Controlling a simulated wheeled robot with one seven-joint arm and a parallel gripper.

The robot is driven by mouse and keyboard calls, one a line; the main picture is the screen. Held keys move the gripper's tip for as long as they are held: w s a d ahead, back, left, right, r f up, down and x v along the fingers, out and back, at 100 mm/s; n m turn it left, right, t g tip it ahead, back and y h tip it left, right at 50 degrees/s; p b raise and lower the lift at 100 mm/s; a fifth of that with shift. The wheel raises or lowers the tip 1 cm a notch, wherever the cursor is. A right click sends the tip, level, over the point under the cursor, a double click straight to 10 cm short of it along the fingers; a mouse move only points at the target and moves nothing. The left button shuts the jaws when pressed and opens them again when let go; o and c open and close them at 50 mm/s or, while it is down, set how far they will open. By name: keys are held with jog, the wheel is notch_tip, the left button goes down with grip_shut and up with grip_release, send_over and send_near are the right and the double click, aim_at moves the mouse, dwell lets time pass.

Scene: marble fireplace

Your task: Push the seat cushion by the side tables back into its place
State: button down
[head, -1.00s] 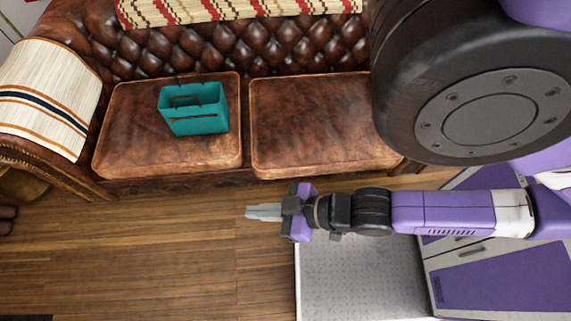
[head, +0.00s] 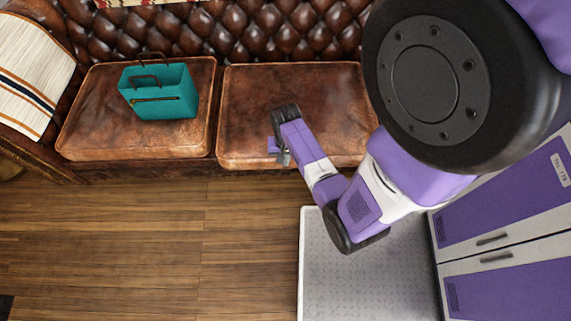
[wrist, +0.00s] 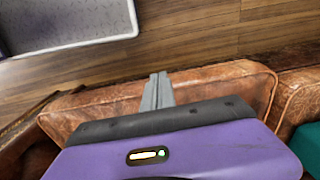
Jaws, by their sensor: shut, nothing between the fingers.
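Two brown leather seat cushions lie side by side on a tufted sofa. The right cushion (head: 245,110) is the one under my arm, and it also fills the middle of the wrist view (wrist: 225,85). The left cushion (head: 90,105) carries a teal bag (head: 160,95). My gripper (head: 285,157) hangs over the front part of the right cushion, partly hidden by my arm. In the wrist view my gripper (wrist: 157,90) is shut and empty, its fingertips by the cushion's front edge. I cannot tell whether they touch it. No side tables are in view.
The tufted backrest (head: 215,30) closes the rear. A striped throw (head: 35,75) covers the left armrest. The wooden floor (head: 150,240) in front of the sofa is clear. The teal bag also shows at the wrist view's right edge (wrist: 306,140).

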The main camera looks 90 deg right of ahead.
jog(key=d+f+b, duration=0.3)
jog(key=d+f, duration=0.1)
jog(key=f, duration=0.6)
jog(key=shift+d, duration=0.15)
jog(key=shift+w, duration=0.1)
jog(key=d+b, duration=0.1)
jog(key=d, duration=0.1)
jog(key=d+b, duration=0.1)
jog(key=d, duration=0.1)
jog(key=d+b, duration=0.1)
jog(key=d, duration=0.2)
jog(key=shift+w+d+b, duration=0.1)
jog(key=shift+w+b, duration=0.2)
jog(key=shift+w, duration=0.05)
jog(key=shift+d+r, duration=0.1)
jog(key=shift+d, duration=0.25)
jog(key=shift+a, duration=0.1)
